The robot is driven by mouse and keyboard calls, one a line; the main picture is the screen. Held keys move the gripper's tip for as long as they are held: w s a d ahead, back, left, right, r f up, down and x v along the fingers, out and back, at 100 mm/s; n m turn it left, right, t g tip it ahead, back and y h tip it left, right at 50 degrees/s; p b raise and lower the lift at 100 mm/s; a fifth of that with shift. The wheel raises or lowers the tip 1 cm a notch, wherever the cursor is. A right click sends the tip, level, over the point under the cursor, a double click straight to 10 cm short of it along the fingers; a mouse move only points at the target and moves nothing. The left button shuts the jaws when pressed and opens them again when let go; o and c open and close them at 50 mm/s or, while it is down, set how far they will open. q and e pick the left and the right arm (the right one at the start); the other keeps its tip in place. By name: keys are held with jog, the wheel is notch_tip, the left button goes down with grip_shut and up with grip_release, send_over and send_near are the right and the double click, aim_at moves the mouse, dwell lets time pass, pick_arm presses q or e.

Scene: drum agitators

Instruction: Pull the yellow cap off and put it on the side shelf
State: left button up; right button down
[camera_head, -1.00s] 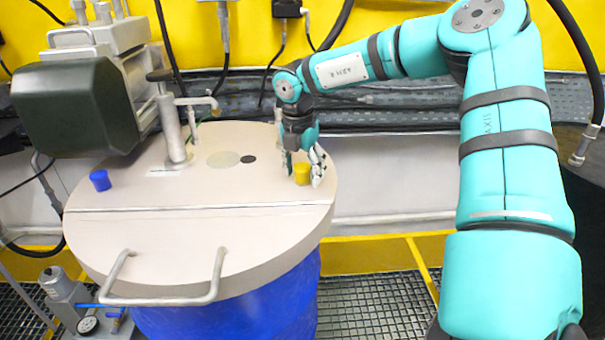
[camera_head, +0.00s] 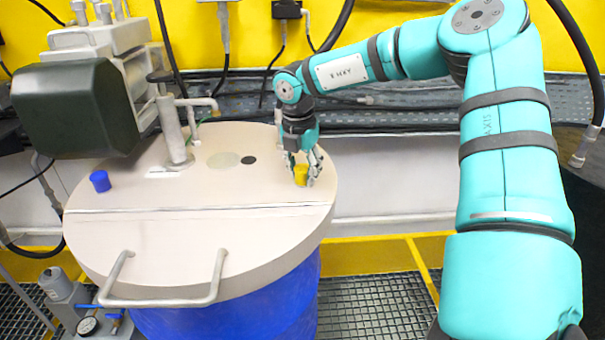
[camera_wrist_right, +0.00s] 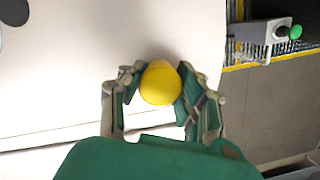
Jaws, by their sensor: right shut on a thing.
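The yellow cap (camera_head: 300,175) sits on the right part of the beige round drum lid (camera_head: 190,250). My right gripper (camera_head: 303,170) reaches down over it from above and is shut on it. In the right wrist view the yellow cap (camera_wrist_right: 160,84) lies between the two fingers of my right gripper (camera_wrist_right: 158,90), one finger on each side. Whether the cap is lifted off the lid cannot be told. My left gripper is not in view. The side shelf may be the grey perforated ledge (camera_head: 420,118) along the back wall.
A blue cap (camera_head: 100,181) stands on the lid's left. A dark green motor unit (camera_head: 70,105) and a metal pipe post (camera_head: 175,140) stand at the back left. The lid's handle (camera_head: 165,298) is at the front.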

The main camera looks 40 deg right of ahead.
aim_at(304, 165)
jog(key=shift+r+p, duration=0.95)
jog(key=shift+r, duration=1.85)
